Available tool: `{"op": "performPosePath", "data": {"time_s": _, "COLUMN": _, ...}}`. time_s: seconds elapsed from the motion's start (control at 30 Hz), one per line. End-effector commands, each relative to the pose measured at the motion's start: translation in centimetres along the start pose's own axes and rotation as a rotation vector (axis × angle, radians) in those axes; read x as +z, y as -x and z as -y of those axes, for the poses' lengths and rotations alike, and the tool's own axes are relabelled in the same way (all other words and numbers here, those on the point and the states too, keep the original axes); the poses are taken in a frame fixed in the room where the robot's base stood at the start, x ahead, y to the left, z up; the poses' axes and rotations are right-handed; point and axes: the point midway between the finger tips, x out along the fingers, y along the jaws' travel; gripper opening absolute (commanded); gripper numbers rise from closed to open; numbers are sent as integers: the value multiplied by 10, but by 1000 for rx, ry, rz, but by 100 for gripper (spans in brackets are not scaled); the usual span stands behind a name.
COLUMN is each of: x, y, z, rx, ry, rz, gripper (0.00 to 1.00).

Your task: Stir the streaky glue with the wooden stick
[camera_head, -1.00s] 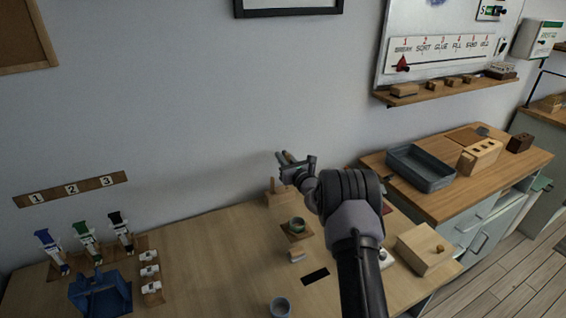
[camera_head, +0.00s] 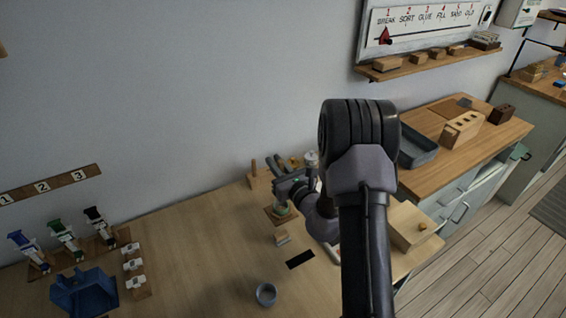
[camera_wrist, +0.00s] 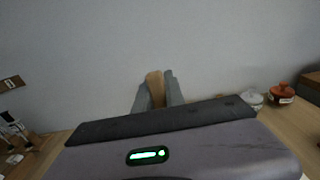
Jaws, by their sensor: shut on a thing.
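My gripper (camera_wrist: 156,90) is shut on the wooden stick (camera_wrist: 154,86), which shows as a tan end between the two grey fingers in the wrist view. In the head view my gripper (camera_head: 284,186) is low over the table, right above a small cup (camera_head: 282,212). The cup stands on a square wooden mat (camera_head: 270,216) and is partly covered by the gripper. The glue inside is hidden, so its streaks cannot be seen. The stick's lower end is hidden, and I cannot tell whether it is in the cup.
A small block (camera_head: 282,238), a black strip (camera_head: 300,259) and a grey cup (camera_head: 266,292) lie nearer. A wooden box (camera_head: 408,228) stands right. A blue bin (camera_head: 84,292) is far left. The table's left middle is clear.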

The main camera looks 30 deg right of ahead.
Motion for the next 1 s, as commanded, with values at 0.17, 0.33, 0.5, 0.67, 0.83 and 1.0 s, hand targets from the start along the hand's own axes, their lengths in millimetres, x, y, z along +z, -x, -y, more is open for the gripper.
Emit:
{"op": "performPosePath", "data": {"time_s": 0.17, "x": -13, "y": 0, "z": 0, "rx": 0, "ry": 0, "rz": 0, "gripper": 0}}
{"op": "performPosePath", "data": {"time_s": 0.33, "x": -33, "y": 0, "z": 0, "rx": 0, "ry": 0, "rz": -1, "gripper": 0}}
{"op": "performPosePath", "data": {"time_s": 0.5, "x": -52, "y": 0, "z": 1, "rx": 0, "ry": -1, "rz": 0, "gripper": 0}}
{"op": "performPosePath", "data": {"time_s": 0.67, "x": -70, "y": 0, "z": 1, "rx": 0, "ry": -1, "rz": 0, "gripper": 0}}
{"op": "performPosePath", "data": {"time_s": 0.83, "x": -84, "y": 0, "z": 1, "rx": 0, "ry": -1, "rz": -1, "gripper": 0}}
{"op": "performPosePath", "data": {"time_s": 1.0, "x": -85, "y": -1, "z": 1, "rx": 1, "ry": -1, "rz": 0, "gripper": 0}}
